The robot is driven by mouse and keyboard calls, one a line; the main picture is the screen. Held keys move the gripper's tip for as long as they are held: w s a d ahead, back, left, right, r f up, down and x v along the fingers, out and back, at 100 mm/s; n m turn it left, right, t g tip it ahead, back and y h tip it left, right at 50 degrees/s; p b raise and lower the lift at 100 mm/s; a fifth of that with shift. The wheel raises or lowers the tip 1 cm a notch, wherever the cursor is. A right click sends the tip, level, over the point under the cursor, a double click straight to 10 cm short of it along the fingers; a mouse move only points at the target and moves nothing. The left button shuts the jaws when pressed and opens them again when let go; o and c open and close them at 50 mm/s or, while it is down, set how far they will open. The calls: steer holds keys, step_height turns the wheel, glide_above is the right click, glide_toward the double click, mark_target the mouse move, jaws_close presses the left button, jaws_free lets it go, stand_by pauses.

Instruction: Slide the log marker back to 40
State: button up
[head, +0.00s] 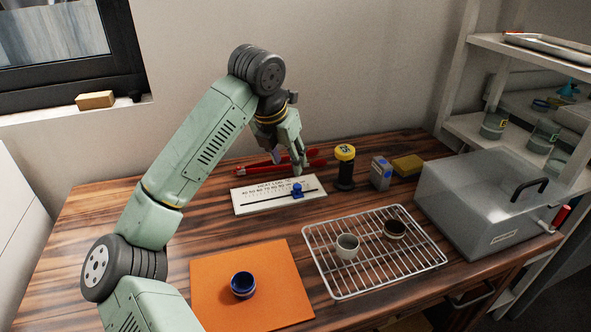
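The log board (255,199) is a white plate with a row of printed numbers and a dark slot, lying toward the back of the wooden table. Its blue marker (297,190) sits on the slot, right of the middle. The numbers are too small to read surely, so I cannot tell which one the marker is at. My gripper (302,170) hangs fingers down just behind and above the marker, seemingly apart from it. Its fingers are seen nearly edge-on, and I cannot tell how far they are spread.
Red-handled tongs (255,167) lie behind the board. A black, yellow-topped cylinder (345,168), a small grey box (381,174) and a yellow block (408,165) stand to its right. A wire rack (375,275) with two cups, an orange mat (275,295) with a blue cup, and a grey oven (470,215) surround it.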

mark_target(297, 186)
steer(key=p+x, duration=0.2)
steer(key=x, duration=0.8)
steer(key=shift+w+d+f, duration=0.15)
steer(key=shift+f, duration=0.15)
steer(key=shift+c, duration=0.5)
jaws_close()
